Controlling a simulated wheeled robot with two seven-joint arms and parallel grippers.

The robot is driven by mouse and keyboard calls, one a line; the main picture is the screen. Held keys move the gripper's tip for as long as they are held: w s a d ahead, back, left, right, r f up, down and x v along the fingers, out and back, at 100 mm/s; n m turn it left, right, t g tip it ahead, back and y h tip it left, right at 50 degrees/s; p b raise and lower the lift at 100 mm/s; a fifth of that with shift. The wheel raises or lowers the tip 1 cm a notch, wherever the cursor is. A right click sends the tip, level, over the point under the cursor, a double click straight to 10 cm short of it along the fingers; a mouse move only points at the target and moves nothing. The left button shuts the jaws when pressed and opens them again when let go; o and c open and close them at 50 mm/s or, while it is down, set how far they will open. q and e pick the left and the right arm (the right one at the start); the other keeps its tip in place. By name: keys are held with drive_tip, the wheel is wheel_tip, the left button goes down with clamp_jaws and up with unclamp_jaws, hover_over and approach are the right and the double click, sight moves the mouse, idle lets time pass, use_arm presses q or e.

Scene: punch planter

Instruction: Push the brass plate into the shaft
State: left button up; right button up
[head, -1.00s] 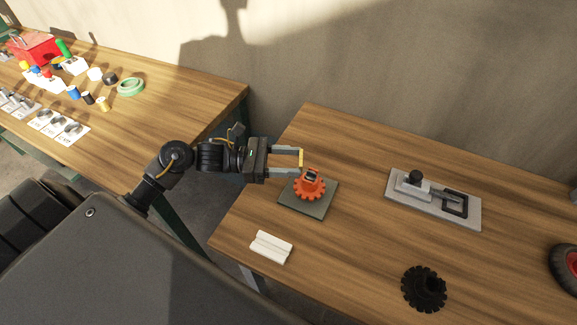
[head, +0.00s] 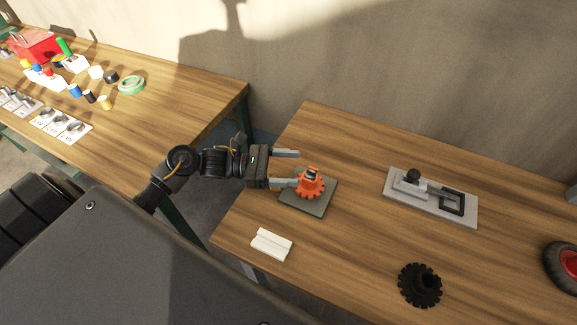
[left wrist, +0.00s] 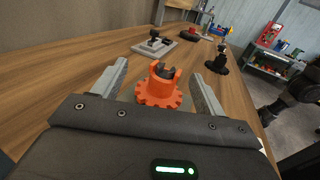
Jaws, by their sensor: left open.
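An orange toothed part (head: 310,184) stands on a dark green-grey square plate (head: 317,205) near the left end of the right-hand table. A small dark and light piece shows in its top. It also shows in the left wrist view (left wrist: 158,92), between the fingers, with a dark centre. My left gripper (head: 297,168) is open just left of the orange part, and its near finger reaches the part's left side in the picture. I cannot tell whether they touch. I cannot clearly make out a brass plate or the shaft. My right gripper is not clearly seen.
A white grooved block (head: 271,245) lies near the front edge. A grey plate with a black-knobbed clamp (head: 430,197) lies to the right. A black toothed part (head: 420,286) and a red-hubbed wheel (head: 563,267) lie farther right. The table between them is clear.

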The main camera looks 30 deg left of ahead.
use_arm(q)
drive_tip(key=shift+s+a+f, duration=0.15)
drive_tip(key=shift+a, duration=0.25)
drive_tip(key=b+v, duration=0.4)
drive_tip(key=v, duration=0.6)
drive_tip(key=shift+s, duration=0.1)
drive_tip(key=shift+s+a+b, duration=0.2)
drive_tip(key=shift+a+b, duration=0.1)
drive_tip(key=shift+a, duration=0.1)
